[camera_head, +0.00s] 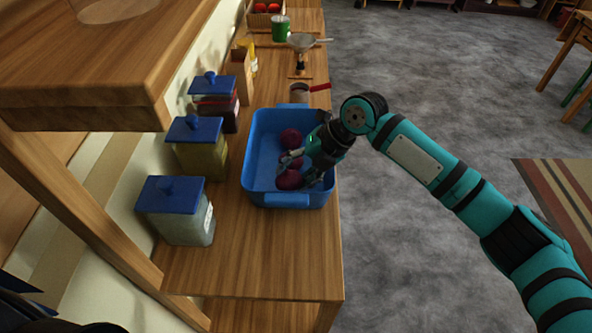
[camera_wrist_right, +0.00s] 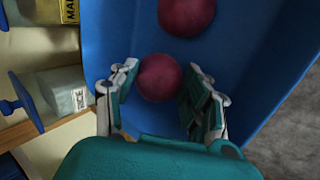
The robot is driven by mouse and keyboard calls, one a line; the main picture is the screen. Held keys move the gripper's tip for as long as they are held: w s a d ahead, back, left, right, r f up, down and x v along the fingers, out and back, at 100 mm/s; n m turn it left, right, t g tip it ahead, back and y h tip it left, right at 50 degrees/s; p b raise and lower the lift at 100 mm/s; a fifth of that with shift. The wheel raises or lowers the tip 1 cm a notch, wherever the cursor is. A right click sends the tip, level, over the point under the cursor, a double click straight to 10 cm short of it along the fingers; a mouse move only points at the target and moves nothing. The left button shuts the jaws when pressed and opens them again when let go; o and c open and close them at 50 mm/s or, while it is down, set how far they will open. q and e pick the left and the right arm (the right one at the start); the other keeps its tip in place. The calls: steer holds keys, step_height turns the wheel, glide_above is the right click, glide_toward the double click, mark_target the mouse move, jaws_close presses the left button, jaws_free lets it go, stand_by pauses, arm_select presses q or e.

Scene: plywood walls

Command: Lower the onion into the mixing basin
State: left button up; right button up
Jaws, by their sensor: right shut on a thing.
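The blue mixing basin (camera_head: 262,150) stands on the wooden counter. My right gripper (camera_head: 298,170) reaches down into it from the right and is shut on a dark red onion (camera_head: 288,180). In the right wrist view the held onion (camera_wrist_right: 160,77) sits between the two fingers (camera_wrist_right: 160,92), low inside the basin (camera_wrist_right: 125,35). I cannot tell whether it touches the basin floor. Another red onion (camera_head: 290,138) lies in the basin just beyond; it also shows in the right wrist view (camera_wrist_right: 187,14). My left gripper is not in view.
Several blue-lidded jars (camera_head: 187,220) stand left of the basin along the wall. A pan-like item (camera_head: 303,42) and a green can (camera_head: 281,28) stand farther back. A wooden shelf (camera_head: 90,85) overhangs the left. The counter in front of the basin is clear.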

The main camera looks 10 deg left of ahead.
steer(key=shift+f+b, duration=0.45)
steer(key=shift+f, duration=0.15)
stand_by(0.7)
steer(key=o, duration=1.3)
